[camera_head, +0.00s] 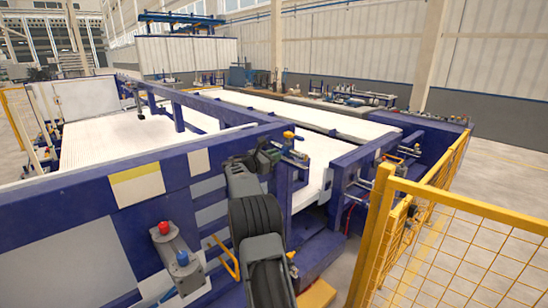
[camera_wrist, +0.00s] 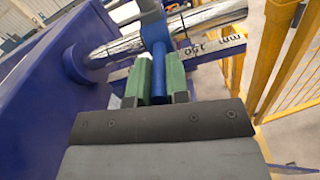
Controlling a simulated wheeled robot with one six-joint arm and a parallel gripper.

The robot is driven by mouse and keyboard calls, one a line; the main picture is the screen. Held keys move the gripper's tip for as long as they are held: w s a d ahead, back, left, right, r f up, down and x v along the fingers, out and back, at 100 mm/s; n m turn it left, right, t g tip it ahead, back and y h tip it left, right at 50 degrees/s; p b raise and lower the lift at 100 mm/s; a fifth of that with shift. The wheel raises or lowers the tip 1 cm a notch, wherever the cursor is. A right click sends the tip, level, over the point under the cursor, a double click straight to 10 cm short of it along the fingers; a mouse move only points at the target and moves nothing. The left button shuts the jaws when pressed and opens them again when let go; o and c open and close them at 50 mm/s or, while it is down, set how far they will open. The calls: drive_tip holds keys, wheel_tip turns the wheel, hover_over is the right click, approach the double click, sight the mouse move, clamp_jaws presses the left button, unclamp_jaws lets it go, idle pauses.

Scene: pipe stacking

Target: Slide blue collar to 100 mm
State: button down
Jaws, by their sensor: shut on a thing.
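In the wrist view, the blue collar (camera_wrist: 153,32) sits around a shiny metal rod (camera_wrist: 208,18), with a blue handle (camera_wrist: 158,75) hanging from it toward me. My gripper (camera_wrist: 159,72) has green finger pads, one on each side of the handle, and is shut on it. A pale scale strip (camera_wrist: 215,47) runs along the rod, with "150" and "mm" showing upside down to the right of the collar. Its marks beside the collar are hidden or too small to read. In the head view, my gripper (camera_head: 268,156) is at the machine's near corner; the collar cannot be made out there.
A blue machine wall (camera_wrist: 50,90) stands close on the left in the wrist view, where the rod enters a blue boss (camera_wrist: 75,62). Yellow mesh fencing (camera_head: 440,240) stands to the right. A panel with red and blue knobs (camera_head: 178,258) is at the front left.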

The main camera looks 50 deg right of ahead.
drive_tip(key=shift+w, duration=0.35)
drive_tip(key=c, duration=1.4)
unclamp_jaws()
drive_tip(key=shift+s, duration=0.25)
drive_tip(key=o, duration=0.3)
drive_tip(key=shift+w, duration=0.2)
drive_tip(key=a+b, duration=0.4)
drive_tip(key=a, duration=1)
drive_tip(key=shift+w+b, duration=0.3)
drive_tip(key=shift+w, duration=0.15)
drive_tip(key=shift+d, duration=0.15)
